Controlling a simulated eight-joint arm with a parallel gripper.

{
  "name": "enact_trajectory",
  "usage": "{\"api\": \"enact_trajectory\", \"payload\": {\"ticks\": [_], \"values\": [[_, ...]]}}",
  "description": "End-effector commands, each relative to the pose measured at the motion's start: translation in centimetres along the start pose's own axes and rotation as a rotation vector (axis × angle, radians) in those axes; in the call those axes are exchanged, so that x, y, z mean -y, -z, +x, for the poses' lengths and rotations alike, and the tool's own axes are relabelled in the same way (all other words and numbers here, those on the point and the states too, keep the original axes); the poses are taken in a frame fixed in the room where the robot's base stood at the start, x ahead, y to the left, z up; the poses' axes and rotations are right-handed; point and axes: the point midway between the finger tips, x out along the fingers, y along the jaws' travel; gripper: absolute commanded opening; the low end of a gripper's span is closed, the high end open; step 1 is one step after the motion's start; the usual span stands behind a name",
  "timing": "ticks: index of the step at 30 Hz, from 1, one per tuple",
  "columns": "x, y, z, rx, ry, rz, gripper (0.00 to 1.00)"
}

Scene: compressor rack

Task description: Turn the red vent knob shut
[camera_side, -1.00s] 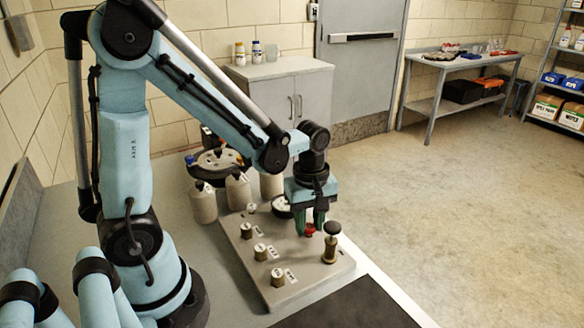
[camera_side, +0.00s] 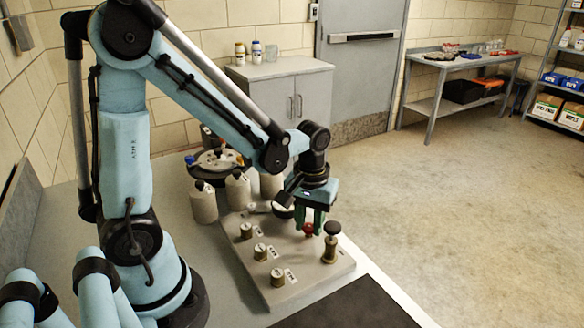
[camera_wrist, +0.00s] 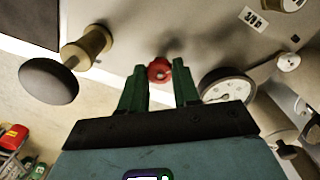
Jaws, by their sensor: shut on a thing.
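The red vent knob (camera_side: 309,230) sits on the grey panel (camera_side: 262,221), beside a brass post with a black cap. In the wrist view the red knob (camera_wrist: 159,71) shows between the tips of two green fingers. My gripper (camera_side: 310,226) points down at the knob and is shut on it, with a finger on either side. It also shows in the wrist view (camera_wrist: 160,82). The fingers partly hide the knob in the side view.
The black-capped brass post (camera_side: 331,243) stands close to the right of my gripper. A round gauge (camera_wrist: 228,86) is close on the other side. Several brass knobs (camera_side: 261,252) line the panel's left part. White bottles (camera_side: 203,203) stand behind.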

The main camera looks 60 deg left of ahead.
Motion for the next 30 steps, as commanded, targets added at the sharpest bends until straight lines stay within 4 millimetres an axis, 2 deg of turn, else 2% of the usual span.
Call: {"api": "enact_trajectory", "payload": {"ticks": [30], "values": [[-0.05,-0.03,-0.04,0.001,0.0,0.962,0.01]]}}
